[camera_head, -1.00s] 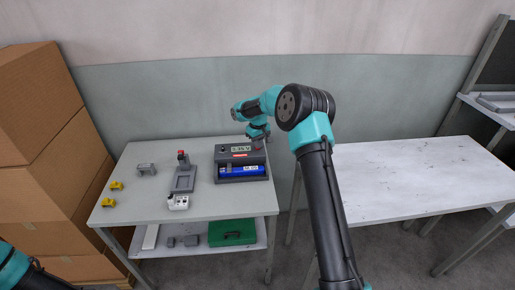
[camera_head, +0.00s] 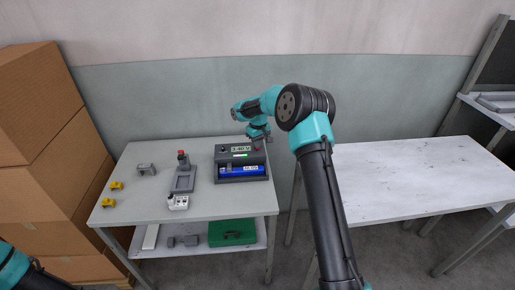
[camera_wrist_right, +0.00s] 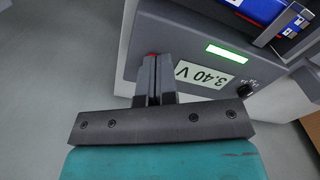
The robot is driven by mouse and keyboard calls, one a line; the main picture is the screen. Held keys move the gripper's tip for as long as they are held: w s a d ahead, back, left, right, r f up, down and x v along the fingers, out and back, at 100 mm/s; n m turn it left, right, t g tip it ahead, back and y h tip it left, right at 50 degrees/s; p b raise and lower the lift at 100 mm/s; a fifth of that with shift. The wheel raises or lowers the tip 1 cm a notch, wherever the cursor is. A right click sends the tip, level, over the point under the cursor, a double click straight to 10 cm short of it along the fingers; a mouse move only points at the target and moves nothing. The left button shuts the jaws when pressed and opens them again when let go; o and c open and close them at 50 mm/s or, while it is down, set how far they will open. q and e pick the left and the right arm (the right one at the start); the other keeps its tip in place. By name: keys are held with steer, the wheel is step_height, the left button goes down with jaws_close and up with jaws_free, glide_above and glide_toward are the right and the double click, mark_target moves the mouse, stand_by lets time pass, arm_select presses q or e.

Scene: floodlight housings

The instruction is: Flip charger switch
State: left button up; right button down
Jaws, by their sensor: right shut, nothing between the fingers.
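The charger (camera_head: 222,160) is a dark grey box near the right edge of the grey table, with a blue battery cell (camera_head: 238,171) in its front bay. Its indicator bar is lit green (camera_head: 241,147), and the label beside it reads 3.40 V in the right wrist view (camera_wrist_right: 207,73). My right gripper (camera_head: 258,142) is over the charger's back right corner, at the red switch. In the wrist view its fingers (camera_wrist_right: 154,82) are together and empty. They hide nearly all of the switch; only a bit of red shows at their tips. Only part of my left arm shows, at lower left.
On the grey table (camera_head: 135,205) stand a grey fixture with a red knob (camera_head: 183,176), a white block with sockets (camera_head: 178,203), a grey bracket (camera_head: 147,169) and two yellow pieces (camera_head: 109,203). A green case (camera_head: 231,232) lies on the lower shelf. Cardboard boxes stand left.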

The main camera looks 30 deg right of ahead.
mark_target(258, 152)
steer(key=shift+f, duration=1.1)
stand_by(0.3)
step_height(258, 152, up, 7)
stand_by(0.8)
steer(key=shift+a, duration=0.1)
